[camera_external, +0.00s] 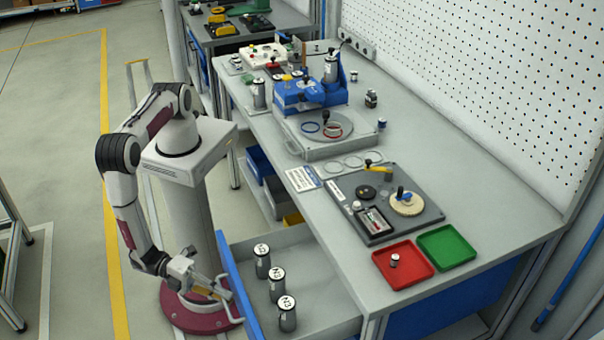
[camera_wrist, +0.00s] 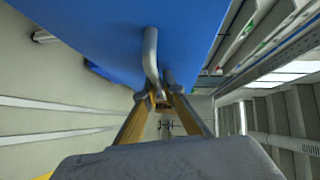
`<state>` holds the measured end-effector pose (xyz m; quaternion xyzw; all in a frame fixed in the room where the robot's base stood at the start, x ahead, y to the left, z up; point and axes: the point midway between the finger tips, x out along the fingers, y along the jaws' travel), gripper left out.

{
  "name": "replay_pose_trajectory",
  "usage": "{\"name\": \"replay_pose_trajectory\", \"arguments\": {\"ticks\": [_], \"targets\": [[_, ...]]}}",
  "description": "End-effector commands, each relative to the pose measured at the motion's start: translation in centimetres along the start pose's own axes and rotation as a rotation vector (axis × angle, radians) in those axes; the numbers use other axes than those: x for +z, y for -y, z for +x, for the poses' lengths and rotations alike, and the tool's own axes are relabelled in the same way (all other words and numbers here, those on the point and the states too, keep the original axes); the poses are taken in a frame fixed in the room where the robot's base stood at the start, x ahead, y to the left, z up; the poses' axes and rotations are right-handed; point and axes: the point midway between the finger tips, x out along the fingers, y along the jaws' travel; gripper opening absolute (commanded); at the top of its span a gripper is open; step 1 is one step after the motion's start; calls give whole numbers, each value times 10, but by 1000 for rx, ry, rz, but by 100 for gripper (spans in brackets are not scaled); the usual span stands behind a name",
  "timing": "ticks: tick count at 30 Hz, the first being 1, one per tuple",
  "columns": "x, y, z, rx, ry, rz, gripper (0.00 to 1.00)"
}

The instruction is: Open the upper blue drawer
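The upper blue drawer (camera_external: 236,285) stands pulled well out from under the near end of the workbench, its grey interior open to view. Three metal cylinders with white labelled tops stand upright inside it. My gripper (camera_external: 221,289) is low at the outer side of the blue front, at its handle. In the wrist view the blue front (camera_wrist: 110,30) fills the top, and the metal bar handle (camera_wrist: 151,55) runs down between the two yellowish fingers of my gripper (camera_wrist: 160,97). The fingers converge on the handle and appear closed on it. The fingertip contact is partly hidden.
The workbench (camera_external: 345,240) carries a blue press (camera_external: 310,95), a grey fixture plate (camera_external: 340,190), a red tray (camera_external: 385,272) and a green tray (camera_external: 447,248). Bins (camera_external: 275,190) sit below it. Open floor with a yellow line (camera_external: 112,230) lies to the left.

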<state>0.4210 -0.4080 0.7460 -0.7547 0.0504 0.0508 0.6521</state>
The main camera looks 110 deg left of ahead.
Motion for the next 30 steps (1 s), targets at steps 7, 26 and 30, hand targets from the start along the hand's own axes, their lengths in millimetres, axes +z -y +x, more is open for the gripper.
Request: {"name": "replay_pose_trajectory", "arguments": {"ticks": [7, 26, 30], "targets": [[0, 0, 0, 0, 0, 0, 15], [-1, 0, -33, 1, -3, 0, 15], [-1, 0, -50, 1, -4, 1, 15]]}}
